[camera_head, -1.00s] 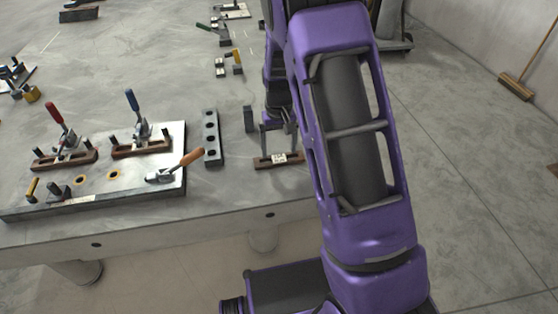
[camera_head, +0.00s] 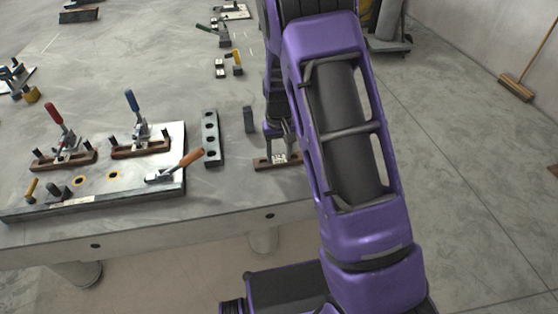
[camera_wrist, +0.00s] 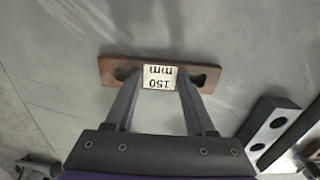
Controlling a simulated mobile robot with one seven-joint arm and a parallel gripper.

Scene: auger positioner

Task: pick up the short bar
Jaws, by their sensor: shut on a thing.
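The short bar (camera_head: 262,165) is a brown bar with a white label, lying on the table near its front edge. In the wrist view the short bar (camera_wrist: 113,66) has a dark slot at each end, and its label reads "150 mm". My gripper (camera_head: 280,152) reaches down to it from above. In the wrist view my gripper's (camera_wrist: 158,82) two fingers meet the bar on either side of the label, by the slots. It is shut on the bar. The exact fingertip contact is hidden. The bar appears to rest on the table.
A grey bar with holes (camera_head: 211,138) and a small dark block (camera_head: 248,119) stand to the left. A fixture plate (camera_head: 120,182) with clamps and brown bars lies farther left. The table's front edge (camera_head: 215,208) is close to the short bar.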

